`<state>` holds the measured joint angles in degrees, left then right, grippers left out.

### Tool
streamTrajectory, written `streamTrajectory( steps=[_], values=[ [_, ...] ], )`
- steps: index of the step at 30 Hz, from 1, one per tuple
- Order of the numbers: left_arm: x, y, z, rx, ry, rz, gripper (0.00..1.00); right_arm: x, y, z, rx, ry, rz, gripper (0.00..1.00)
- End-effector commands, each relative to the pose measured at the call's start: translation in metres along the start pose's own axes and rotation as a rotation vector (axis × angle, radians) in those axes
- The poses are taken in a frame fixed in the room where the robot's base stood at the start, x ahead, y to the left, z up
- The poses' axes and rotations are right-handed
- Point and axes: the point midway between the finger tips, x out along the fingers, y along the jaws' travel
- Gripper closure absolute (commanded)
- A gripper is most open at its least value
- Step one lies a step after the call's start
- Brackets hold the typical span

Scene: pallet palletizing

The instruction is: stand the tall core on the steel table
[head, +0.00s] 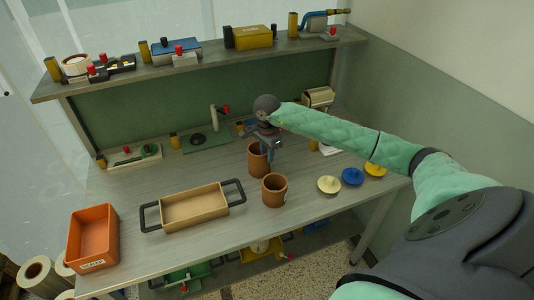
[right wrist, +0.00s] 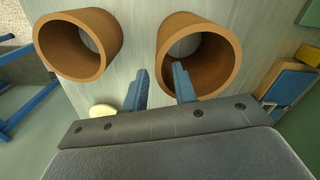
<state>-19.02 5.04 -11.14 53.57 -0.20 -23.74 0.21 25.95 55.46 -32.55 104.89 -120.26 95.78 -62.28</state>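Two open brown cores stand upright on the grey steel table (head: 190,241). The rear core (head: 256,163) is at my right gripper and looks slightly the taller; it is the right-hand one in the right wrist view (right wrist: 228,50). The front core (head: 274,191) stands apart, nearer the table's front edge; it is on the left in the right wrist view (right wrist: 113,47). My right gripper (head: 271,157) points down, open, its blue fingers (right wrist: 160,86) apart at the rear core's rim. One finger overlaps the opening and the other shows outside the wall. Contact is unclear. My left gripper is out of view.
A wooden tray (head: 194,224) with black handles and an orange bin (head: 93,253) are to the left. Yellow (head: 328,185) and blue (head: 352,176) discs lie to the right. A loaded shelf (head: 205,58) runs along the back. Table between tray and cores is clear.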

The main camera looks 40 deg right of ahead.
Motion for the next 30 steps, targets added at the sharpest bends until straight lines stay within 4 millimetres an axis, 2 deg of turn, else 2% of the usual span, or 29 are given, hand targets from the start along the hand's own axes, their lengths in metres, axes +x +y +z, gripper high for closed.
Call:
streamTrajectory(
  steps=[12, 16, 19, 25, 30],
  values=[
    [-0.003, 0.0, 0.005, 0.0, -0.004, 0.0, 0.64, -0.004, 0.0, 0.0, 0.0, 0.0, 0.0, 0.73],
    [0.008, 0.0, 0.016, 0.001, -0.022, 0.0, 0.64, -0.011, -0.001, 0.0, -0.001, 0.0, -0.003, 0.73],
    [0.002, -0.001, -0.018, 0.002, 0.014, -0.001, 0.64, -0.021, -0.001, 0.0, -0.001, 0.001, -0.003, 0.73],
    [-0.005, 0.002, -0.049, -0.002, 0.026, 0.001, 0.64, -0.05, -0.001, -0.001, -0.001, 0.002, -0.004, 0.73],
    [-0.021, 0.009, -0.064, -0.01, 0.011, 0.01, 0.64, -0.071, -0.001, 0.0, 0.0, 0.001, -0.004, 0.73]
  ],
)
